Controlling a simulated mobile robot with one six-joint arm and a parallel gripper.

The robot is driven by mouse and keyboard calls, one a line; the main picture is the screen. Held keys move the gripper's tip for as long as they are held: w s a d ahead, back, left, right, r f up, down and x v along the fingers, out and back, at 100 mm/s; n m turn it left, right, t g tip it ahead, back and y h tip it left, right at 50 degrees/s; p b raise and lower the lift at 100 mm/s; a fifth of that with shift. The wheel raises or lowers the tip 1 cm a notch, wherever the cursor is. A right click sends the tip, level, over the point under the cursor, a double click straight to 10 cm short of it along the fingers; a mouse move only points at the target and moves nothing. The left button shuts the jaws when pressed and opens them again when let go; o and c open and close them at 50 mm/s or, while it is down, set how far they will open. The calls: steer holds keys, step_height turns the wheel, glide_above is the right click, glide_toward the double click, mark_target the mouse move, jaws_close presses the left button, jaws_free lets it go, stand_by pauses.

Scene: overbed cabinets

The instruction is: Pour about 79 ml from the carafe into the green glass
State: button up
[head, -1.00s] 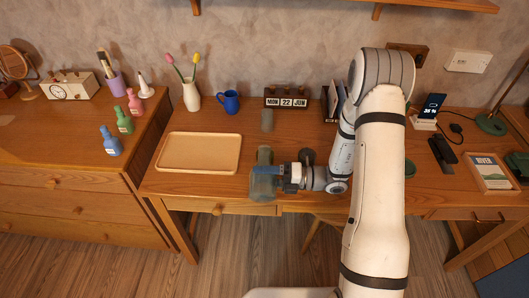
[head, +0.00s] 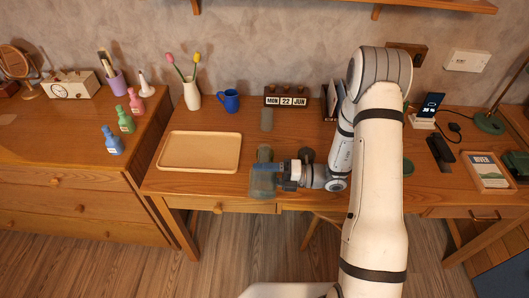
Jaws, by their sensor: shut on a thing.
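A see-through grey-green carafe (head: 263,186) is in my gripper (head: 268,168) near the desk's front edge. The gripper is shut on it, and the carafe looks about upright, with its narrower neck above the jaws. I cannot tell whether its base touches the desk, nor how much liquid is inside. A clear greyish glass (head: 267,119) stands farther back, in front of the calendar. A dark greenish round vessel (head: 307,156) stands just behind my wrist, partly hidden. I cannot tell for sure which one is the green glass.
An empty wooden tray (head: 200,152) lies left of the carafe. A blue mug (head: 229,101), a white vase (head: 192,95) and a calendar (head: 292,99) stand at the back. A green round thing (head: 408,167) shows beside my arm. Bare desk lies between tray and carafe.

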steer(key=shift+s+r+m+p, duration=0.15)
steer(key=shift+r+m+p, duration=0.35)
steer(key=shift+p, duration=0.55)
stand_by(1.4)
step_height(320, 180, down, 2)
steer(key=n+b, duration=0.1)
steer(key=b, duration=0.2)
steer(key=shift+s+f+n+b, duration=0.25)
steer(key=shift+f+n+b, duration=0.15)
steer(key=shift+b, duration=0.6)
steer(key=shift+s+r, duration=0.1)
steer(key=shift+r, duration=0.05)
steer(key=shift+r+n, duration=0.15)
steer(key=shift+n, duration=0.15)
steer(key=shift+f+b, duration=0.3)
steer(key=shift+b, duration=0.4)
steer(key=shift+f+n+b, duration=0.55)
steer(key=shift+n+b, duration=0.1)
steer(key=shift+n, duration=0.35)
